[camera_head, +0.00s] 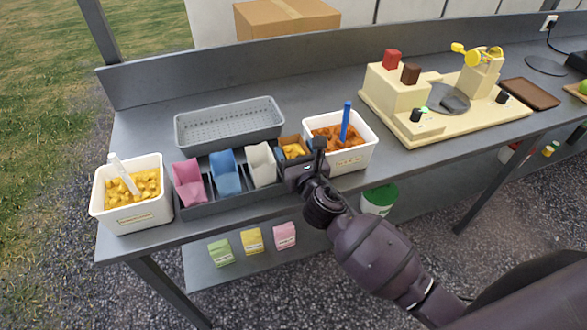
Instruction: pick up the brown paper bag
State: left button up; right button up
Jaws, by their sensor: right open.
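The brown paper bag (285,143) stands in the last slot at the right end of a dark grey rack (225,204). Its top is open and yellow pieces show inside. My right gripper (303,157) is open at the bag's front right side and hides its lower part. One dark finger stands up at the bag's right. I cannot tell whether the fingers touch the bag. My left gripper is not in view.
Pink (188,183), blue (226,172) and white (261,164) bags stand left of the brown bag. A white tub with a blue-handled scoop (346,158) is close on the right. A grey perforated tray (229,137) lies behind. Another tub (128,218) stands at left.

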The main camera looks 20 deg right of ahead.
jog(key=shift+w, duration=0.75)
jog(key=shift+c, duration=0.2)
jog(key=c, duration=0.8)
